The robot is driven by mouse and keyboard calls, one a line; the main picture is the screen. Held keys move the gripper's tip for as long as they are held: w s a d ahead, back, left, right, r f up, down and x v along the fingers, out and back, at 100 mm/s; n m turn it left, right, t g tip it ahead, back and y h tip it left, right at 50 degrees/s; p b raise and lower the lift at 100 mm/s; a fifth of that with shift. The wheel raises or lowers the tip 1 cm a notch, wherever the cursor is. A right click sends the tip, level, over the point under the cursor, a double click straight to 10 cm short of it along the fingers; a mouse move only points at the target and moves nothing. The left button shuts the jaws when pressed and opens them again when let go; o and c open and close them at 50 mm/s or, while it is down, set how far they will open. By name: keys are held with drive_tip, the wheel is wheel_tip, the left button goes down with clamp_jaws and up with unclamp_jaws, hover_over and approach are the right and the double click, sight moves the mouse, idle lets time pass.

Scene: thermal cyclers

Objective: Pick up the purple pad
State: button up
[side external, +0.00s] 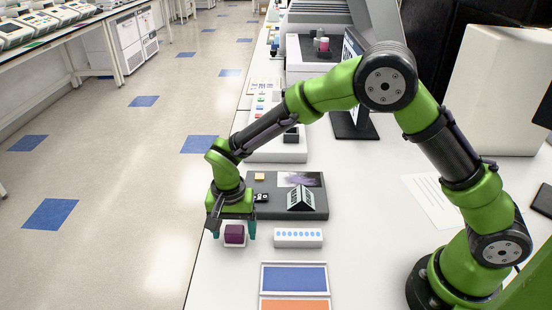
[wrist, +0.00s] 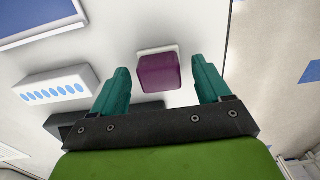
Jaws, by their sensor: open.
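The purple pad (side external: 234,233) is a small purple block on a thin white base (side external: 235,244) on the white bench. My gripper (side external: 235,230) points down over it, with teal fingers on either side in the side view. In the wrist view the purple pad (wrist: 158,73) shows ahead of and between the two open fingers of my gripper (wrist: 160,80), with gaps to both. The fingers do not grip it. I cannot tell their exact height relative to the pad.
A white rack with blue dots (side external: 298,237) stands right of the pad, and also shows in the wrist view (wrist: 55,90). A dark grey tray (side external: 262,208) lies behind. Blue and orange panels (side external: 294,278) lie in front. The bench edge (side external: 200,230) is close on the left.

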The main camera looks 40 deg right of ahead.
sight(238, 231)
drive_tip(key=shift+f, duration=0.3)
drive_tip(key=c, duration=1)
drive_tip(key=shift+c, duration=0.2)
drive_tip(key=shift+r, duration=0.1)
drive_tip(key=shift+r, duration=0.5)
drive_tip(key=r, duration=0.1)
drive_tip(key=s+r, duration=0.1)
drive_tip(key=shift+d+r, duration=0.2)
drive_tip(key=shift+r, duration=0.1)
drive_tip(key=s+d, duration=0.2)
drive_tip(key=s, duration=0.2)
drive_tip(key=s+d, duration=0.2)
drive_tip(key=s, duration=0.3)
drive_tip(key=s+d+r, duration=0.1)
drive_tip(key=s+d, duration=0.1)
drive_tip(key=s, duration=0.2)
drive_tip(key=shift+s+d+r, duration=0.1)
drive_tip(key=shift+s+d, duration=0.1)
drive_tip(key=shift+d, duration=0.15)
